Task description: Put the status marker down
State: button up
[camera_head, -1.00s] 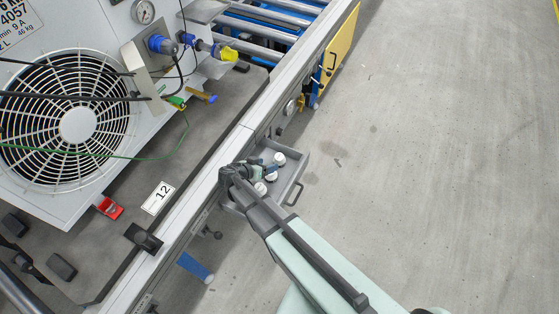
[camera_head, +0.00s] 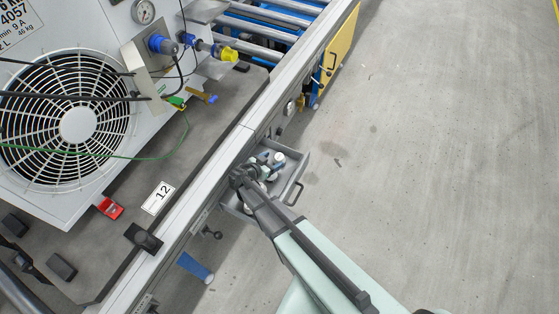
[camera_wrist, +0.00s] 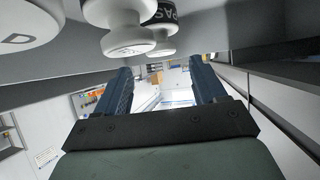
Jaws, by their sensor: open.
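My gripper (camera_head: 264,168) is at the open grey drawer (camera_head: 297,178) under the bench edge. In the wrist view its two blue fingers (camera_wrist: 163,88) stand wide apart with nothing held between them. White knob-shaped markers show above the fingers in the wrist view. One white marker (camera_wrist: 128,42) hangs close above the left finger, and another behind it has a black band (camera_wrist: 163,14) with partly readable white lettering. A third white piece (camera_wrist: 25,25) bears a letter D. In the head view a white marker (camera_head: 279,157) sits in the drawer; others are partly hidden by my gripper.
The bench edge (camera_head: 205,185) runs along the drawer's left. A pump unit with a fan (camera_head: 78,125) stands on the bench, near a number 12 plate (camera_head: 158,198) and a red piece (camera_head: 110,208). Roller conveyor (camera_head: 265,15) lies beyond. The floor at right is clear.

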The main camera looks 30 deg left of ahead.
aim_at(280, 156)
jog(key=shift+x, duration=3.3)
jog(key=shift+a, duration=0.1)
jog(key=c, duration=1.2)
